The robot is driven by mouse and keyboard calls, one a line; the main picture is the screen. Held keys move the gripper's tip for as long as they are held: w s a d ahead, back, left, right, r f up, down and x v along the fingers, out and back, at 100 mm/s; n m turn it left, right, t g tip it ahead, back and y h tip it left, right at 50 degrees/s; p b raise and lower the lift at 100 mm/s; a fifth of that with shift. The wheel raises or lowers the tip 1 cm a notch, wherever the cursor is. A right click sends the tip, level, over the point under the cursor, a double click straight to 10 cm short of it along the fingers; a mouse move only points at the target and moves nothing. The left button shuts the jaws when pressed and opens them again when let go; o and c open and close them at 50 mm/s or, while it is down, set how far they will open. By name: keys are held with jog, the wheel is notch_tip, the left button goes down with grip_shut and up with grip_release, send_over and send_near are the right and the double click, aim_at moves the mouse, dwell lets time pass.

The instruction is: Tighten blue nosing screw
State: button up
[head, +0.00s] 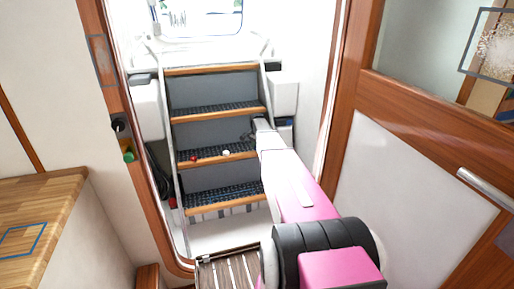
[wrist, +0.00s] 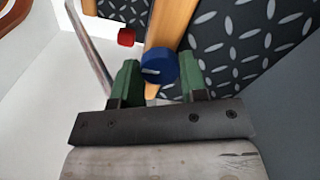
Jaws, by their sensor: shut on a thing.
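The blue nosing screw (wrist: 158,67) is a round knob with a pale slot mark, on the wooden nosing (wrist: 170,22) of a tread. My gripper (wrist: 160,78) is shut on it, one green finger on each side. In the head view my pink arm reaches to the right end of the stairs (head: 217,133). The gripper and blue screw are hidden or too small to make out there.
Metal rails flank the stairs. A wooden door (head: 420,150) stands right, a wooden counter (head: 40,215) left.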

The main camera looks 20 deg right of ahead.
jog(key=shift+m, duration=0.6)
jog(key=o, duration=0.9)
notch_tip(320, 180, up, 11)
jog(key=shift+f, duration=0.1)
dwell(0.3)
